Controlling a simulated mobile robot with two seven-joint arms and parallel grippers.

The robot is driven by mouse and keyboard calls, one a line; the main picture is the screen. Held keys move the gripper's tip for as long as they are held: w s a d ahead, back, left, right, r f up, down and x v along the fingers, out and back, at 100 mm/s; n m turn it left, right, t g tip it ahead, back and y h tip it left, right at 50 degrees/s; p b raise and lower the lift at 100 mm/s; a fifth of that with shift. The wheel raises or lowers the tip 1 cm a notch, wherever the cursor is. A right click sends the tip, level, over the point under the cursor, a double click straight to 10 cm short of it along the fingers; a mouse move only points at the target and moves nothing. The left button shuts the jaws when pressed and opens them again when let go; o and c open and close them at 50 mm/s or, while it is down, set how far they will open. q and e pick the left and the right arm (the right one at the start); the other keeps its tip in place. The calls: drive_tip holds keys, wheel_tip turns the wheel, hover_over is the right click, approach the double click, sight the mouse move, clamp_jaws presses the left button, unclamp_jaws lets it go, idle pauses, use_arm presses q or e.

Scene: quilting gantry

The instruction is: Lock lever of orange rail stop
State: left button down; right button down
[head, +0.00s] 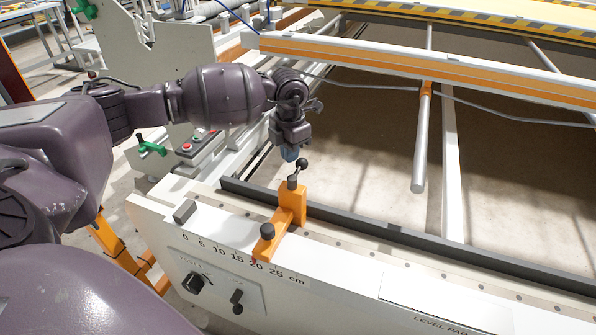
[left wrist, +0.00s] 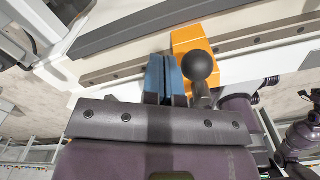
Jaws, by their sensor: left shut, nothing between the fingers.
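The orange rail stop (head: 290,208) sits across the white rail by the printed scale, near the 20 mark. Its lock lever (head: 298,172) stands up from the rear end, tilted, with a black ball at its tip. A second black knob (head: 267,231) is on the stop's front end. My left gripper (head: 289,155) is just above and left of the lever ball, its blue fingers shut and empty. In the left wrist view the shut fingers (left wrist: 164,76) are beside the black ball (left wrist: 198,66), with the orange block (left wrist: 200,42) behind; contact cannot be told. My right gripper is not in view.
The white rail (head: 350,262) with its dark edge strip runs to the lower right. A panel with black knobs (head: 195,283) is on its front face. Open space lies beyond the rail, under the orange-striped beam (head: 430,72).

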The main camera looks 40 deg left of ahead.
use_arm(q)
drive_tip(key=shift+w+d, duration=0.35)
drive_tip(key=shift+d, duration=0.1)
drive_tip(key=shift+d, duration=0.1)
